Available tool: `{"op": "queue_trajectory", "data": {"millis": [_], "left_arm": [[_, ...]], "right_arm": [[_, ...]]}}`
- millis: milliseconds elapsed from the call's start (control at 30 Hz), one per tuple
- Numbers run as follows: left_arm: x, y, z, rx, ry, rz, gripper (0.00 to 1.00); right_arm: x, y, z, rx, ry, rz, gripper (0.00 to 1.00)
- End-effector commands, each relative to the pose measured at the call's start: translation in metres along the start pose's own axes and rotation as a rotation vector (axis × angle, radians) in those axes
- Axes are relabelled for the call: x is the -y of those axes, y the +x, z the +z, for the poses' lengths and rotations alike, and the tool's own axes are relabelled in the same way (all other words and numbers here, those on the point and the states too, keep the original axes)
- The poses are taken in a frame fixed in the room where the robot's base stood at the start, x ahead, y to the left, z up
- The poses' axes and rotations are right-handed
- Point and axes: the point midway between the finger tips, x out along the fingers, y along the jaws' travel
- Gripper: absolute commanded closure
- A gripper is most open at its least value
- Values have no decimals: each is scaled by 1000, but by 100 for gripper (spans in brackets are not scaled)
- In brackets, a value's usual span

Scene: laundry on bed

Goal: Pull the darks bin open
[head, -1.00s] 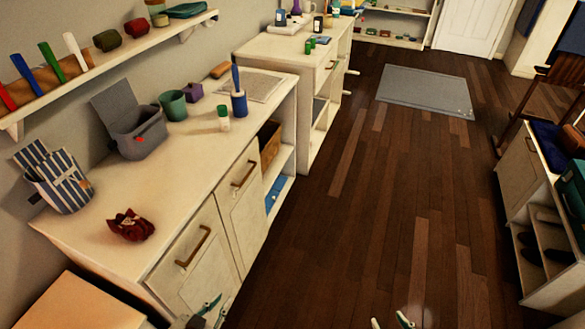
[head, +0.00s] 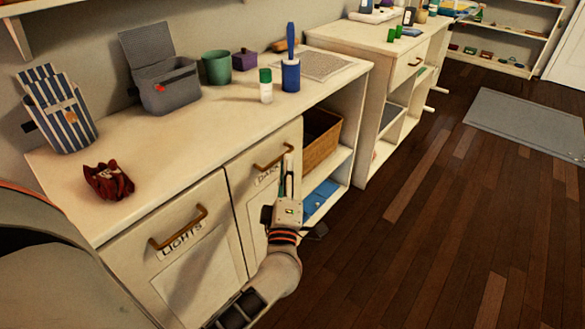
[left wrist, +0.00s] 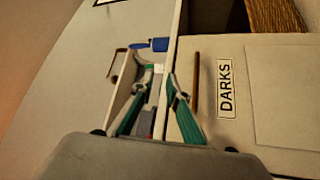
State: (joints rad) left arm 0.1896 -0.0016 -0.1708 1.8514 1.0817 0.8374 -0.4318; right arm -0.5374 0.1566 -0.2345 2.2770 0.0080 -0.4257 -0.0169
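The darks bin (head: 243,205) is a cream front set in the cabinet, with a brown bar handle (head: 272,157) near its top and a partly covered label below. It looks closed. My left gripper (head: 287,168) is in front of it, at the right end of the handle. In the left wrist view the bin front (left wrist: 285,95) is at right with its DARKS label, and the handle (left wrist: 196,82) lies just right of the fingers, not between them. The teal fingers (left wrist: 159,72) are apart and hold nothing. My right gripper is not in view.
The lights bin (head: 190,270) with its own handle (head: 180,228) is left of it. A wicker basket (head: 320,139) and a blue item (head: 321,195) sit in open shelves at right.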

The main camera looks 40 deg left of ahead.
Motion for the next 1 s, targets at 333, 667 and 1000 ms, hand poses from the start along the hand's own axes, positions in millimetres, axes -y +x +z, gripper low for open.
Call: {"op": "queue_trajectory", "data": {"millis": [333, 667, 1000], "left_arm": [[70, 8, 1, -104, -133, -164, 85], [77, 56, -4, -103, -131, -161, 85], [80, 80, -6, -102, -131, -161, 85]], "right_arm": [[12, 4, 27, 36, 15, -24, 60], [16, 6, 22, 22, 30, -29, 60], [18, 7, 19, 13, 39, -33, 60]]}}
